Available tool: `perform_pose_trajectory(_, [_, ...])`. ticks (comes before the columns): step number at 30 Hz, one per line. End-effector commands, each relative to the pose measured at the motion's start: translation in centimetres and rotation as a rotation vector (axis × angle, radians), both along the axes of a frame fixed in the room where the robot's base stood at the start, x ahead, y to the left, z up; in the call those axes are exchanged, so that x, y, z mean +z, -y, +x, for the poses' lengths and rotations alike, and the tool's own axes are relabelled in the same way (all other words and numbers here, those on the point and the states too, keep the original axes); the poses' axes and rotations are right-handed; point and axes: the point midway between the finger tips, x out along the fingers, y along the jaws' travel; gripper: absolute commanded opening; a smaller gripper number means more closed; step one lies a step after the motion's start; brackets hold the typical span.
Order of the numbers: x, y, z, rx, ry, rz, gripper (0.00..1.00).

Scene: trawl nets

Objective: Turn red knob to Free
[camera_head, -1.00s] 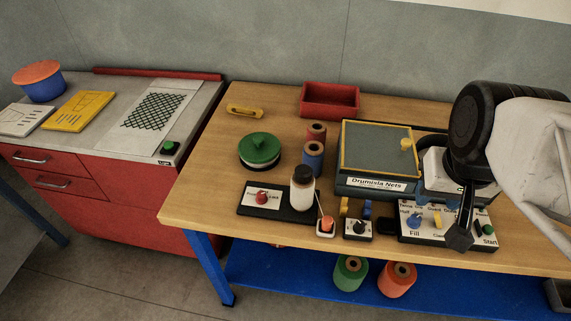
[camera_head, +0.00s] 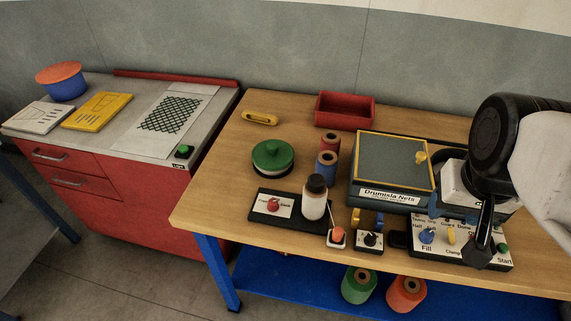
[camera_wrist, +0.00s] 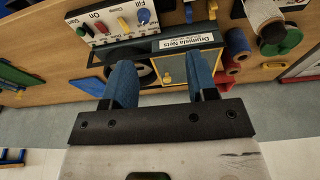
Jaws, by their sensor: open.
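The red knob (camera_head: 273,205) sits on a white labelled plate on a black board (camera_head: 263,218), left of a white bottle with a dark cap (camera_head: 315,199). The plate's lettering is too small to read surely, so I cannot tell the knob's setting. My gripper (camera_head: 462,228) is well to the right of it, over the control panel by the Drumisia Nets box. In the wrist view my gripper (camera_wrist: 160,72) has its two blue fingers spread apart with nothing held between them. A small red spot beside the bottle in that view may be this knob.
The Drumisia Nets box (camera_head: 395,171), labelled control panel (camera_head: 436,251) and a black-knobbed switch (camera_head: 370,240) stand near the front edge. Spools (camera_head: 328,166), a green lidded pot (camera_head: 272,158) and a red tray (camera_head: 345,109) lie behind. Bare wood is left of the board.

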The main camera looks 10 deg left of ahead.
Motion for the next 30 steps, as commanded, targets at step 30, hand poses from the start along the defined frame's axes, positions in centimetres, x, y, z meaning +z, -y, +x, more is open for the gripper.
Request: perform_pose_trajectory(30, [6.1,-10.3,8.0,-0.205,-0.106,0.073,0.53])
